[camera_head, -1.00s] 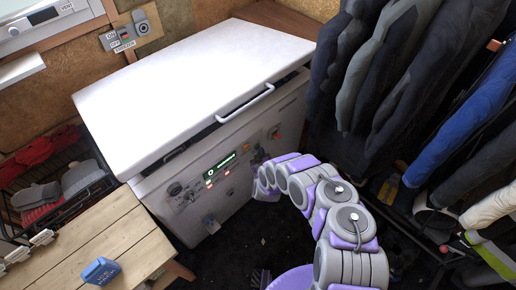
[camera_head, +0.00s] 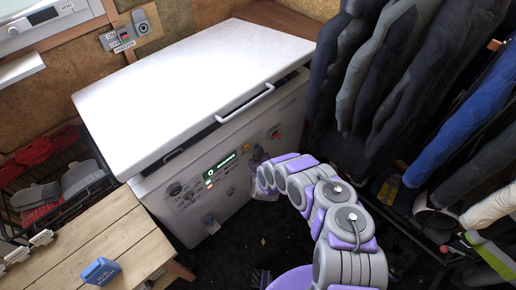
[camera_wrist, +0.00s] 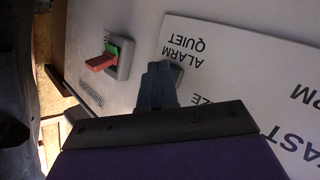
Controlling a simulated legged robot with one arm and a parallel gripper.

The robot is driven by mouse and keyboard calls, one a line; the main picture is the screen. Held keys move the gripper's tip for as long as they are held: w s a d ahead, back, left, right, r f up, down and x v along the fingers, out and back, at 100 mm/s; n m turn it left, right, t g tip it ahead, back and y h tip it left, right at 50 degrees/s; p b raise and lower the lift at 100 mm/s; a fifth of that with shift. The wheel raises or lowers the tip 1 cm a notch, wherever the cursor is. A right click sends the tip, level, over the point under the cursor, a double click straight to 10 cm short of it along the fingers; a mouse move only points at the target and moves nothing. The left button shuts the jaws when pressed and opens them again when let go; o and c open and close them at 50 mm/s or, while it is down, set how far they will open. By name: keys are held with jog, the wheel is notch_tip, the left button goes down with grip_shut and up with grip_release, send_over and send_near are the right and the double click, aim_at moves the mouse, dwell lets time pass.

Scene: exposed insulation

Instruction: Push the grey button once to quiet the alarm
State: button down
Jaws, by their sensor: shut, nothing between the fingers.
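The grey button (camera_wrist: 177,73) shows in the wrist view just right of my fingertips, beneath the printed words ALARM QUIET. My fingers partly cover it. My gripper (camera_wrist: 160,68) is shut and empty, its tips close to the white panel at the button's left edge. I cannot tell whether they touch it. In the head view, the white chest freezer (camera_head: 205,90) has this panel on its front, and my arm reaches toward the right part of that front. The button cannot be made out there.
A red rocker switch (camera_wrist: 101,61) with a green part sits left of my fingers. A lit green display (camera_head: 222,164) is on the freezer front. Dark coats (camera_head: 385,70) hang close right of my arm. A wooden bench (camera_head: 95,240) with a blue box (camera_head: 101,271) stands at left.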

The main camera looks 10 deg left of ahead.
jog(key=shift+s+d+p, duration=0.4)
jog(key=shift+s+d, duration=0.2)
jog(key=shift+d, duration=0.15)
jog(key=shift+s+d, duration=0.1)
jog(key=s+d, duration=0.1)
jog(key=d, duration=0.1)
jog(key=s+d+p, duration=0.1)
jog(key=s, duration=0.1)
jog(key=shift+d, duration=0.35)
dwell(0.6)
